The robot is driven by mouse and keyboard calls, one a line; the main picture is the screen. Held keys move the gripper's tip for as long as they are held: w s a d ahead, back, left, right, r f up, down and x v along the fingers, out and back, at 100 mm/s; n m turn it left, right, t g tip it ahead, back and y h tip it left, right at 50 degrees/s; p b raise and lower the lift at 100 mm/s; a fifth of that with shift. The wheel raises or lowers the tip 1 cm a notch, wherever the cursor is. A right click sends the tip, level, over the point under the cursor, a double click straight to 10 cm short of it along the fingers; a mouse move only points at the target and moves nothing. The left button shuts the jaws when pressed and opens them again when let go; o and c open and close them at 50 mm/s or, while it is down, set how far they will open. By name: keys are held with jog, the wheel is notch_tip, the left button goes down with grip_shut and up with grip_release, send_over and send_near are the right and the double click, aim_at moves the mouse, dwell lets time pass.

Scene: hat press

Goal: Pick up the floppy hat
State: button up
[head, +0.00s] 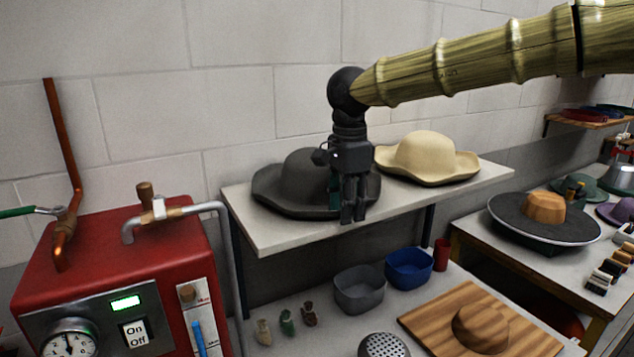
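Two hats with wavy, floppy brims sit on a white shelf (270,235) against the wall. The dark grey hat (295,178) is at the left and the cream hat (427,155) is at the right. My gripper (353,218) points down and covers the right part of the grey hat's brim in the head view. Its fingertips reach down to about the shelf's front edge in the picture. I cannot tell whether it touches the grey hat or hangs in front of it. Its fingers look close together, but the gap between them is unclear.
A red machine (120,240) with a gauge and pipes stands at the left. Below the shelf are a grey bin (360,290), a blue bin (408,268) and a wooden hat block (480,328). A side table holds a wide dark hat form (520,232).

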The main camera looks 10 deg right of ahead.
grip_shut()
dwell(0.3)
